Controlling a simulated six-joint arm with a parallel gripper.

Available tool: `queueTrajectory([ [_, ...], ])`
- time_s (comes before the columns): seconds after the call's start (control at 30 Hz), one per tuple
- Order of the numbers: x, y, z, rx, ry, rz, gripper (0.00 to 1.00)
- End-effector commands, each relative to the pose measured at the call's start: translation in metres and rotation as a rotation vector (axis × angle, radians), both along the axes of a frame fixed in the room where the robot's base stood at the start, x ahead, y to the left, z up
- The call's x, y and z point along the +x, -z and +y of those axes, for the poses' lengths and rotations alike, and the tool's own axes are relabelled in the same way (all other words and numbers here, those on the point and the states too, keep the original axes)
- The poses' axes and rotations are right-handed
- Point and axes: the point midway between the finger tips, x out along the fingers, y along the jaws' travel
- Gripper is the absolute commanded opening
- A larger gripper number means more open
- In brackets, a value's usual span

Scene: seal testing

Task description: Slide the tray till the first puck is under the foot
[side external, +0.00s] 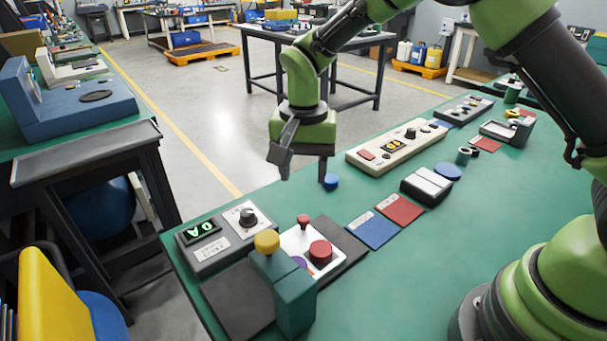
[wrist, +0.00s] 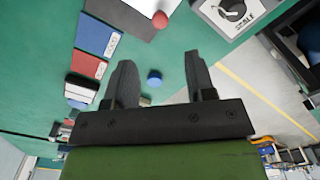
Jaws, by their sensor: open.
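The white tray (side external: 294,242) lies on a dark base beside the teal press (side external: 294,302) with its yellow knob (side external: 266,241). The tray carries a red puck (side external: 320,252) and a purple puck (side external: 299,262), partly hidden by the press. A small red knob (side external: 303,220) stands at the tray's far end; it also shows at the top of the wrist view (wrist: 160,19). The press foot is hidden, so I cannot tell what lies under it. My gripper (side external: 304,172) is open and empty, pointing down above the bench, beyond the tray.
A small blue object (side external: 331,182) is near my gripper, between the fingers in the wrist view (wrist: 154,78). A scale unit (side external: 215,242) stands left of the tray. Blue (side external: 372,230) and red (side external: 400,210) mats lie right. A long control panel (side external: 397,147) is behind.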

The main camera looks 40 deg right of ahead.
Motion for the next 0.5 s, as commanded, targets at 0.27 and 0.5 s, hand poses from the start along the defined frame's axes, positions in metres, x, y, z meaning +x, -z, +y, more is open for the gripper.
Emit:
queueTrajectory([
  [0.27, 0.007, 0.007, -0.021, 0.101, 0.166, 0.093, 0.50],
  [0.5, 0.016, 0.011, -0.040, 0.328, 0.389, 0.221, 0.50],
])
